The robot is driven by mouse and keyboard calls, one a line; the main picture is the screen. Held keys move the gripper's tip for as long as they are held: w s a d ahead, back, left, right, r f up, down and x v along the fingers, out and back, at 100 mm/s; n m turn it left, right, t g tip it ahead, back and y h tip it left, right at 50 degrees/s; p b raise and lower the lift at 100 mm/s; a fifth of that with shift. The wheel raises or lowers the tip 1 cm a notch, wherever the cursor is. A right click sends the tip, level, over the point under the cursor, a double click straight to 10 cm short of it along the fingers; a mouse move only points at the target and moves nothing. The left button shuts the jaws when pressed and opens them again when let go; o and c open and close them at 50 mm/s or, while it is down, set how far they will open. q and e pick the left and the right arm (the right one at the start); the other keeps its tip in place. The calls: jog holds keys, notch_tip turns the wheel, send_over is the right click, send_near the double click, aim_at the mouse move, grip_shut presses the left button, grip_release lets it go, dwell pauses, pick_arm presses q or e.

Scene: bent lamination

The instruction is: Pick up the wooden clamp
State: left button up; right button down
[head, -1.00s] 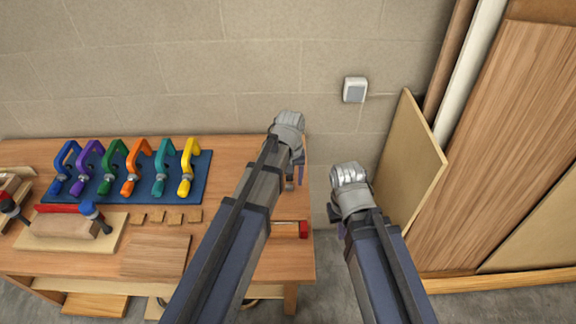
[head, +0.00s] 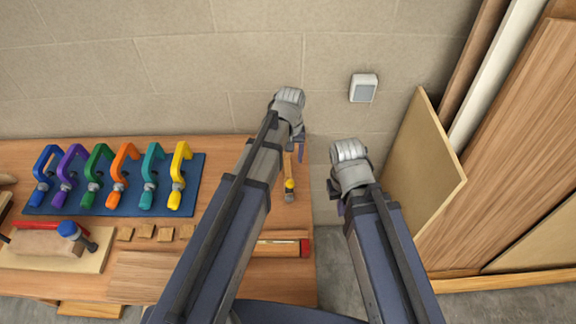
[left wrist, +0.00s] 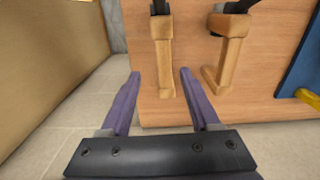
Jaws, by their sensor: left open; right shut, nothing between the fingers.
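In the left wrist view, a light wooden clamp-like piece (left wrist: 164,62) with a dark end lies on the wooden bench. It shows between the two purple fingers of my left gripper (left wrist: 158,76), which are open and apart from it. A second, similar wooden piece (left wrist: 228,50) lies to its right. In the head view my left gripper (head: 299,152) is over the bench's right end, mostly hidden by its arm. Partly visible below it is a small wooden piece with a yellow part (head: 289,184). My right gripper (head: 339,196) is shut and empty, right of the bench.
Coloured clamps (head: 119,172) stand in a row on a blue mat (head: 104,201). A board with a wooden block (head: 47,243) and a level-like bar (head: 282,247) lie nearer. Panels (head: 420,165) lean on the wall at the right. Floor (head: 336,250) shows between bench and panels.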

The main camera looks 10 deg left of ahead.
aim_at(288, 169)
pick_arm(q)
jog(key=shift+w, duration=0.1)
jog(key=shift+f+b, duration=0.25)
jog(key=shift+b, duration=0.1)
notch_tip(288, 169, down, 2)
jog(key=shift+f+b, duration=0.1)
jog(key=shift+b, duration=0.95)
jog(key=f+b, duration=0.5)
jog(key=shift+s+a, duration=0.25)
jog(key=shift+s, duration=0.1)
grip_shut()
